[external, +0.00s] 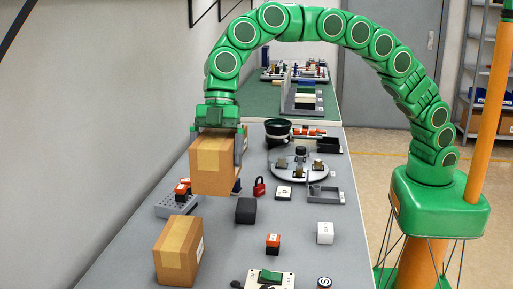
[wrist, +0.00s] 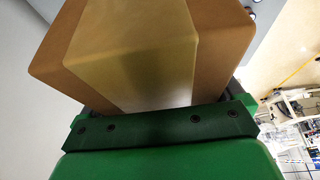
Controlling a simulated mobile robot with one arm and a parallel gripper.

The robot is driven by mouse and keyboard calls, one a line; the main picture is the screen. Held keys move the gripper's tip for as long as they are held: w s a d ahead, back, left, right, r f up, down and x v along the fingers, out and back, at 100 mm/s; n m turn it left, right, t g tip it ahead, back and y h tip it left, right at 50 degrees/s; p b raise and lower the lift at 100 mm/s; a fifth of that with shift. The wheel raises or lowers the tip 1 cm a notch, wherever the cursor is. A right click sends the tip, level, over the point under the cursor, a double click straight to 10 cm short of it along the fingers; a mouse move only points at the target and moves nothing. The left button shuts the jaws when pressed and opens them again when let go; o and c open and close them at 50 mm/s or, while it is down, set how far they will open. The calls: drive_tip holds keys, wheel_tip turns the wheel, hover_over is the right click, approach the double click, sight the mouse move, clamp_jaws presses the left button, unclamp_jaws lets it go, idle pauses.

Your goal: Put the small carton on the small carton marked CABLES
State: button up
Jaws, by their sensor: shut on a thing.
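My gripper (external: 218,135) is shut on a small brown carton (external: 216,168) with a tan tape strip. It holds the carton above the table, toward the left edge. In the wrist view the held carton (wrist: 140,50) fills most of the picture, and the fingertips are largely hidden. A second brown carton (external: 177,252) stands on the table nearer the camera, below and left of the held one. A white label is on its right side, but its text is too small to read. The two cartons are apart.
The grey table (external: 215,262) also bears a dark block (external: 246,211), a red padlock (external: 259,187), an orange-and-dark block (external: 273,243), a white block (external: 325,232) and a grey perforated block (external: 177,205). A round plate (external: 300,174) and dark bowl (external: 278,130) stand farther back.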

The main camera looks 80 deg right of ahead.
drive_tip(key=w+a+f, duration=0.5)
drive_tip(key=w+f, duration=0.3)
drive_tip(key=shift+w+a, duration=0.2)
drive_tip(key=shift+w, duration=0.2)
idle(0.5)
drive_tip(key=shift+w+a+f, duration=0.15)
drive_tip(key=shift+w+f, duration=0.1)
drive_tip(key=shift+f, duration=1.6)
drive_tip(key=o, duration=0.9)
drive_tip(key=shift+f, duration=0.1)
drive_tip(key=shift+o, duration=0.2)
